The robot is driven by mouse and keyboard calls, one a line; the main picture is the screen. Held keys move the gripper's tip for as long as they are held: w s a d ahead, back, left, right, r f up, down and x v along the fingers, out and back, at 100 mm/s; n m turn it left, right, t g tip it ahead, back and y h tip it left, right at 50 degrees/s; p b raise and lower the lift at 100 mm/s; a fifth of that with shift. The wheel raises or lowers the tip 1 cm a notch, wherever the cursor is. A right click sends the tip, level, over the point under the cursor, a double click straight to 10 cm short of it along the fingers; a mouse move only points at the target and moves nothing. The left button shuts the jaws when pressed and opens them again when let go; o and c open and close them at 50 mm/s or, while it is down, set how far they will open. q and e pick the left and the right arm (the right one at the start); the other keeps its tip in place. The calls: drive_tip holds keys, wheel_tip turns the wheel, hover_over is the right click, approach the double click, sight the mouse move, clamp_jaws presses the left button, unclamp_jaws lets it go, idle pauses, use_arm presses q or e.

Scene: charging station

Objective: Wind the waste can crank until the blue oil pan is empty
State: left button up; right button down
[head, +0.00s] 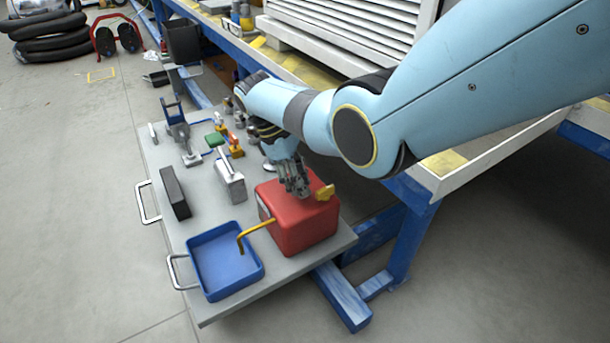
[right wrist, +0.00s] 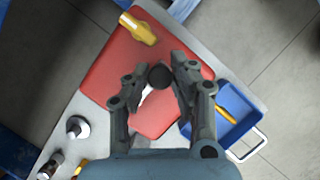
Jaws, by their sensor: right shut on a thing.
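The red waste can (head: 300,228) stands on a grey board, and its top fills the middle of the right wrist view (right wrist: 110,75). A yellow spout runs from the can to the blue oil pan (head: 222,262). The pan's blue floor shows in the head view; I cannot tell how much oil is in it. Its corner shows in the right wrist view (right wrist: 236,98). My right gripper (head: 298,188) is over the can's top, shut on the dark round knob of the crank (right wrist: 160,76). A pale crank arm shows below the knob. My left gripper is not in view.
A yellow cap (head: 325,192) sits on the can near the gripper. A grey metal can (head: 229,183) and a black block (head: 174,192) stand on the board (head: 215,220), with several small tools farther back. The blue-framed bench runs behind my right arm.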

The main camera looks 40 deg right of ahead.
drive_tip(key=shift+w+a+m+y, duration=0.15)
drive_tip(key=shift+a+m+y, duration=0.2)
drive_tip(key=shift+m, duration=0.65)
drive_tip(key=m, duration=0.1)
drive_tip(key=a+m+g+y, duration=0.1)
drive_tip(key=m, duration=0.1)
drive_tip(key=shift+w+a+m+b, duration=0.25)
drive_tip(key=shift+w+m+b, duration=0.05)
drive_tip(key=shift+w+b, duration=0.1)
drive_tip(key=shift+w+a+m+y, duration=0.1)
drive_tip(key=shift+m+y, duration=0.25)
drive_tip(key=shift+m, duration=0.15)
drive_tip(key=shift+w+a+m, duration=0.15)
drive_tip(key=shift+m, duration=0.25)
drive_tip(key=m, duration=0.1)
drive_tip(key=w+m+y, duration=0.1)
drive_tip(key=shift+a+m+b, duration=0.3)
drive_tip(key=shift+b, duration=0.1)
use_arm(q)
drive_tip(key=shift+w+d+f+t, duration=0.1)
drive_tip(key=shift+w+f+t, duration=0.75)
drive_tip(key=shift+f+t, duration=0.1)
use_arm(e)
drive_tip(key=shift+w+a+m+t+y, duration=0.15)
drive_tip(key=shift+w+m+y, duration=0.2)
drive_tip(key=shift+m, duration=0.35)
drive_tip(key=shift+w+a+m+t+y, duration=0.1)
drive_tip(key=shift+w+m+t+y, duration=0.2)
drive_tip(key=shift+m, duration=0.4)
